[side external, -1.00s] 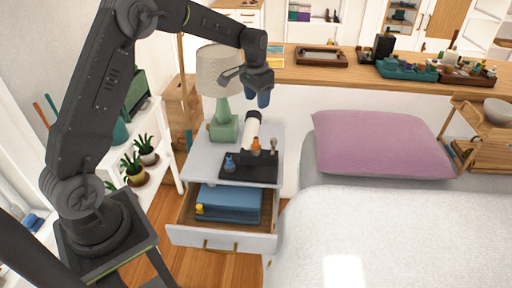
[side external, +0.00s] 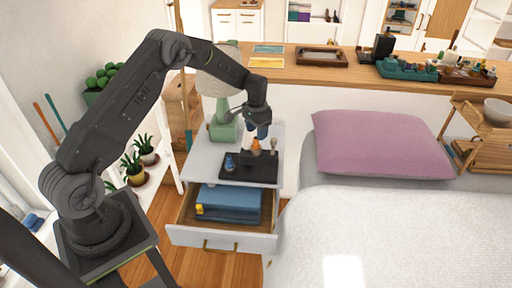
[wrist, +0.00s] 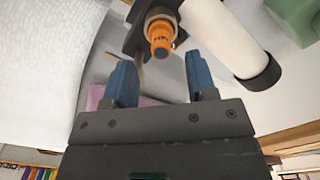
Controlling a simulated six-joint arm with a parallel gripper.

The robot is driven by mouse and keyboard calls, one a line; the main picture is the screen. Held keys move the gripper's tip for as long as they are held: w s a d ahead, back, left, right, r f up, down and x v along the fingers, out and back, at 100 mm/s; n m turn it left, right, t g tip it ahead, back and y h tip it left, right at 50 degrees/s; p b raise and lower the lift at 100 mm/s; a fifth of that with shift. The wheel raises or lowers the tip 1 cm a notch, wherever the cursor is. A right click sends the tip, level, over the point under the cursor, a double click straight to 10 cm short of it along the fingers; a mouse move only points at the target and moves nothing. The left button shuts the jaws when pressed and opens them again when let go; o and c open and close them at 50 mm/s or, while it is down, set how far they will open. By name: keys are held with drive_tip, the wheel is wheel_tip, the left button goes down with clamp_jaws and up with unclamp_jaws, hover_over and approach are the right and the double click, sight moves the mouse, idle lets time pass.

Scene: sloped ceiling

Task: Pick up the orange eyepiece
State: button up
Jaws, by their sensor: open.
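The orange eyepiece (side external: 256,145) stands on a dark tray (side external: 236,169) on the nightstand. In the wrist view the eyepiece (wrist: 160,38) is at the top centre, ahead of and between the two blue fingertips, not in the grip. My gripper (side external: 258,131) is just above the eyepiece in the side view. In the wrist view my gripper (wrist: 161,82) is open, with nothing between its fingers. A white cylinder with a dark end (wrist: 230,40) lies to the right of the eyepiece in the wrist view.
A small blue piece (side external: 230,162) and a metal-coloured piece (side external: 273,146) also stand on the tray. The green lamp (side external: 222,128) is close behind on the left. Below, the drawer (side external: 222,240) is open with blue items inside. The bed (side external: 400,240) is to the right.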

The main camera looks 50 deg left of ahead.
sight(256, 145)
wheel_tip(256, 145, down, 5)
drive_tip(key=shift+s+a+r, duration=0.1)
drive_tip(key=shift+s, duration=0.05)
drive_tip(key=c, duration=0.8)
drive_tip(key=shift+r, duration=0.1)
